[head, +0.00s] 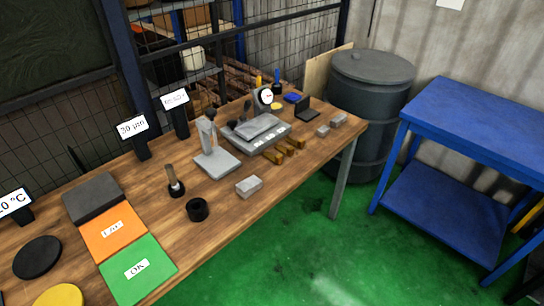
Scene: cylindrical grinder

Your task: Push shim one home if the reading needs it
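A grey fixture (257,132) stands on the workbench, with small white labels along its front edge. Several brass-coloured tabs (279,155) stick out at its front right; they look like the shims, but the labels are too small to read, so I cannot tell which is shim one. A round white dial gauge (266,97) stands behind the fixture; its reading is too small to make out. Neither of my grippers is in view.
The wooden bench (225,223) also holds a grey stand (217,160), a metal block (249,186), a black ring (197,209), a green OK mat (137,268), an orange mat (112,231) and a "30 µm" sign (133,127). A dark drum (368,110) and blue table (480,120) stand right.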

